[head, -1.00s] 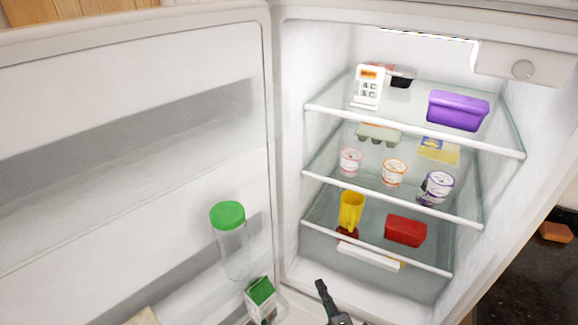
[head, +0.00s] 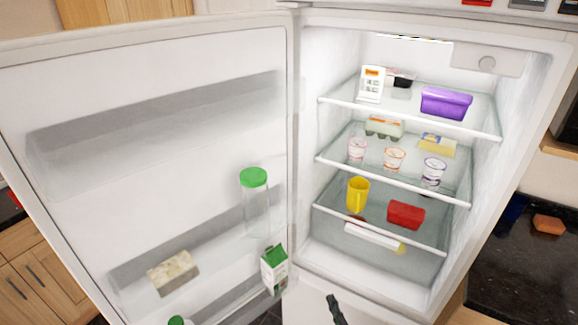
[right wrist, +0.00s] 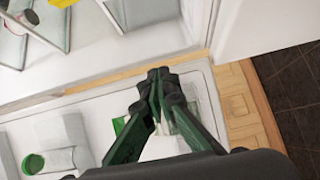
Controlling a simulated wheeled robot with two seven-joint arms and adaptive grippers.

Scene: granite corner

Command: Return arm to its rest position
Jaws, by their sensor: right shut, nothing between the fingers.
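My right gripper (head: 336,308) shows at the bottom middle of the head view, below the fridge opening. In the right wrist view its fingers (right wrist: 160,80) are closed together with nothing between them. The fridge (head: 312,250) stands open, its door (head: 150,75) swung out to the left. The gripper is in front of the fridge's lower front edge, apart from the shelves. My left gripper is out of view.
Shelves hold a purple container (head: 446,103), yogurt cups (head: 394,159), a yellow jug (head: 357,195) and a red container (head: 406,214). The door holds a green-lidded jar (head: 255,205) and a carton (head: 274,270). A dark counter (head: 520,270) lies at right.

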